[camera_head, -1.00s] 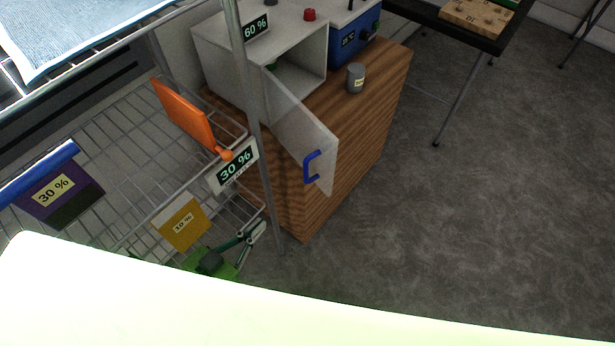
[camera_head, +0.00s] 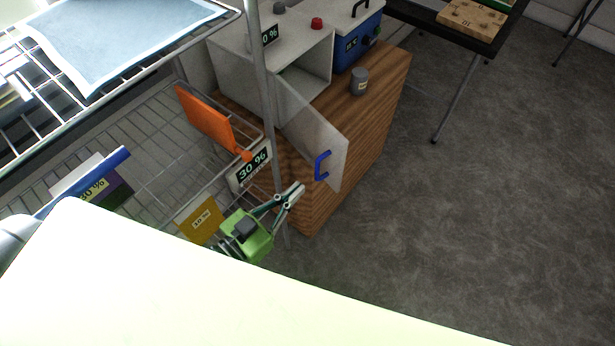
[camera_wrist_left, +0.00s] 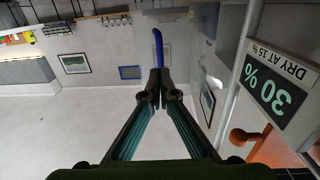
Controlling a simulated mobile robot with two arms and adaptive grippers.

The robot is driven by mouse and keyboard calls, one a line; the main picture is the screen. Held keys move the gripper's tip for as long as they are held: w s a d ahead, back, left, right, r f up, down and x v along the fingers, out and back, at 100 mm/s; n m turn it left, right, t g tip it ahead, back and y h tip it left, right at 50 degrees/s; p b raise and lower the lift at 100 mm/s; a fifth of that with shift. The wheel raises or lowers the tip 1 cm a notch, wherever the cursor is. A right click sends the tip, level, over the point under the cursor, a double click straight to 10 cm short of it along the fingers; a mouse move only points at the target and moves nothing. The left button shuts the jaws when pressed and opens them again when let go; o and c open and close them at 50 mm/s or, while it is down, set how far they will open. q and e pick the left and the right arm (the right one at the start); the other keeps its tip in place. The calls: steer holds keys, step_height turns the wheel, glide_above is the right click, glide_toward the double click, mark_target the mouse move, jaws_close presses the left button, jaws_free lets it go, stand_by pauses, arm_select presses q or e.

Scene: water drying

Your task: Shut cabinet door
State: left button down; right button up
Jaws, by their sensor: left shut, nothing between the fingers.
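The small grey-white cabinet (camera_head: 236,82) stands on a wooden stand. Its pale, see-through door (camera_head: 308,125) is swung open toward the front right and has a blue handle (camera_head: 321,166) near its free edge. The cabinet's inside is partly visible. My left gripper (camera_head: 299,189) is shut and empty, a little left of and below the handle in the head view. In the left wrist view the shut fingertips (camera_wrist_left: 157,80) point toward the blue handle (camera_wrist_left: 158,46), with no clear contact. My right gripper is not in view.
A wire rack with an upright post (camera_head: 262,100) stands left of the cabinet, close to my left gripper. It carries a 30 % sign (camera_head: 251,168) and an orange panel (camera_head: 208,117). A grey jar (camera_head: 360,82) sits on the wooden stand (camera_head: 375,115). Floor at right is clear.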

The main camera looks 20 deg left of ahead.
mark_target(316, 172)
arm_select(q)
steer(key=shift+x, duration=2.35)
